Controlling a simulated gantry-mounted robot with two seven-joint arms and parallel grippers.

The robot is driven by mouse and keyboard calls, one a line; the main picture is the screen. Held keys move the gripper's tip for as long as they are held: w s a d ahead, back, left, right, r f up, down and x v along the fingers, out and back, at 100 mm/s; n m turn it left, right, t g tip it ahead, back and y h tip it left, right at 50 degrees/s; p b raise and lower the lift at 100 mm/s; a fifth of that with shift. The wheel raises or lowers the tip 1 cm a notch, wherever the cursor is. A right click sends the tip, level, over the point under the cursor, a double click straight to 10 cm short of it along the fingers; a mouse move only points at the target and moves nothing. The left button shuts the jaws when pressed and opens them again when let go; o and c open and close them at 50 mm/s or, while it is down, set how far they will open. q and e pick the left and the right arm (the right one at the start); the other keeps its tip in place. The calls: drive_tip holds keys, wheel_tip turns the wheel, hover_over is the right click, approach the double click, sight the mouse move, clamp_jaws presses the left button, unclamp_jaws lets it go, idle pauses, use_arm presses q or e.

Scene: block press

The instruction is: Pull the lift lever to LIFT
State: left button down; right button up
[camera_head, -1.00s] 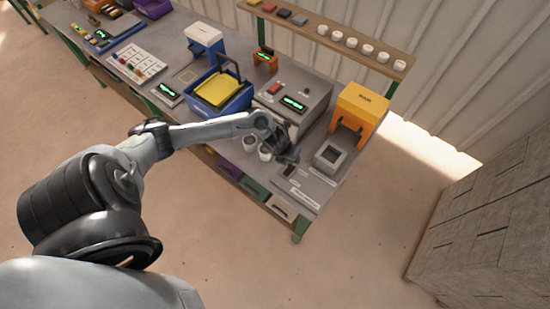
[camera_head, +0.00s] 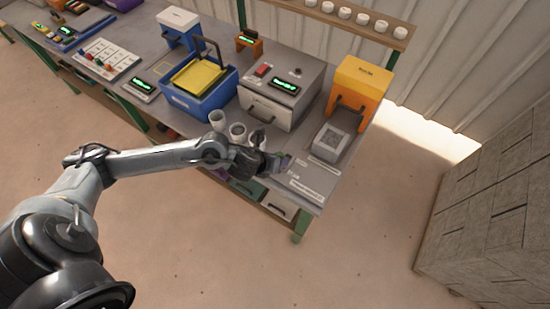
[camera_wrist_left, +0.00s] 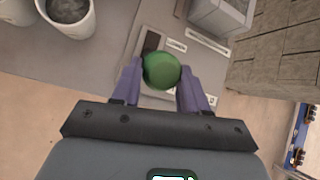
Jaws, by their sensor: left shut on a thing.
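The lift lever's round green knob (camera_wrist_left: 161,70) is between the fingertips of my left gripper (camera_wrist_left: 160,84) in the left wrist view. The fingers are shut on it from both sides. The lever's shaft is hidden beneath the knob. A dark slot and small labelled plates (camera_wrist_left: 176,45) lie just beyond it. In the head view my left gripper (camera_head: 280,163) is low at the bench's front right, beside the label plates (camera_head: 314,186); there the knob is too small to make out clearly. My right gripper is not in view.
Two white cups (camera_head: 238,133) stand just left of my gripper; one (camera_wrist_left: 68,15) holds grey grainy material. A grey square mould (camera_head: 328,142) sits to the right, before an orange press (camera_head: 360,85). A grey machine (camera_head: 281,94) stands behind. The bench's front edge is close.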

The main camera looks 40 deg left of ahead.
use_arm(q)
drive_tip(key=shift+s+f, duration=0.2)
drive_tip(key=shift+f, duration=0.1)
drive_tip(key=c, duration=0.9)
unclamp_jaws()
drive_tip(key=o, duration=0.3)
drive_tip(key=shift+s, duration=0.1)
drive_tip(key=shift+r, duration=0.1)
drive_tip(key=shift+r, duration=0.1)
drive_tip(key=shift+r, duration=0.15)
drive_tip(key=shift+p+v, duration=1.75)
drive_tip(key=shift+v, duration=3.35)
